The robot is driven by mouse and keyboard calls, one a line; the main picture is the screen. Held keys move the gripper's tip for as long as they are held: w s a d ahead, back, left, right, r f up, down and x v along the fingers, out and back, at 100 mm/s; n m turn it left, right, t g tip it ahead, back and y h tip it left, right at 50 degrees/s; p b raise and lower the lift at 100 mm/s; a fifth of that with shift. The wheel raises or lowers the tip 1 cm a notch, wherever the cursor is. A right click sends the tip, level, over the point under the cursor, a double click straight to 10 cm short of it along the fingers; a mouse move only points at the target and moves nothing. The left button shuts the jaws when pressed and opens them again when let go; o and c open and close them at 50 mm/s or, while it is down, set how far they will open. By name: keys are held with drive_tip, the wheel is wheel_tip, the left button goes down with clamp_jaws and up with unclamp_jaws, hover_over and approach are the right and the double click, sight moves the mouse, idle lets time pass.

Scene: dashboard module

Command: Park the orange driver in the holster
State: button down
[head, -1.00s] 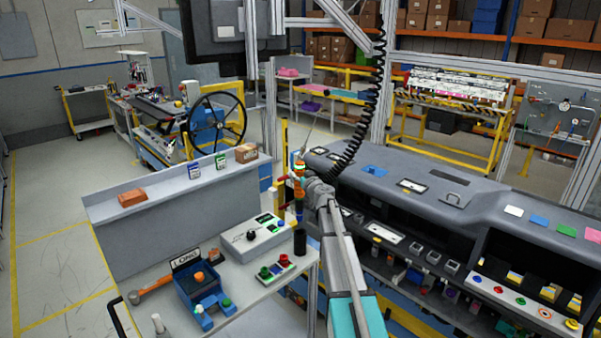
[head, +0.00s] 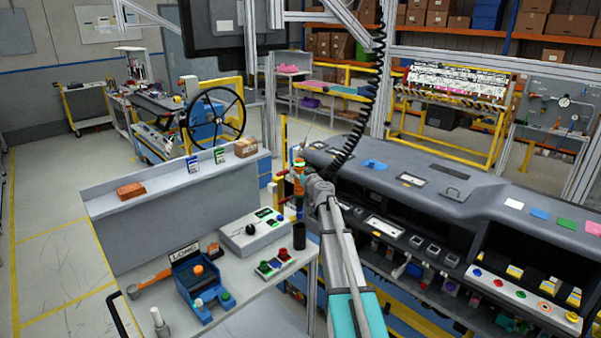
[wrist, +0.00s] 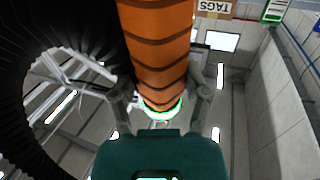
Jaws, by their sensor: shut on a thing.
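The orange driver (head: 299,181) is upright in my gripper (head: 306,187), which is shut on its handle. In the wrist view the ribbed orange handle (wrist: 158,45) runs between the fingers of my gripper (wrist: 165,105), with a glowing green-white ring at its end. A black upright cylinder (head: 299,237), which looks like the holster, stands at the right edge of the grey bench. The driver appears above it in the head view; I cannot tell how well they line up in depth.
A black coiled cord (head: 362,120) hangs near the driver and fills the left of the wrist view. The dashboard (head: 430,175) stands right of my arm.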

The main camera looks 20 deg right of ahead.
sight(301, 205)
drive_tip(key=shift+f+b, duration=7)
drive_tip(key=shift+f, duration=0.2)
drive_tip(key=shift+a+f, duration=0.1)
drive_tip(key=shift+f, duration=0.05)
unclamp_jaws()
drive_tip(key=shift+s, duration=0.15)
drive_tip(key=s, duration=1.1)
drive_tip(key=shift+s, duration=0.35)
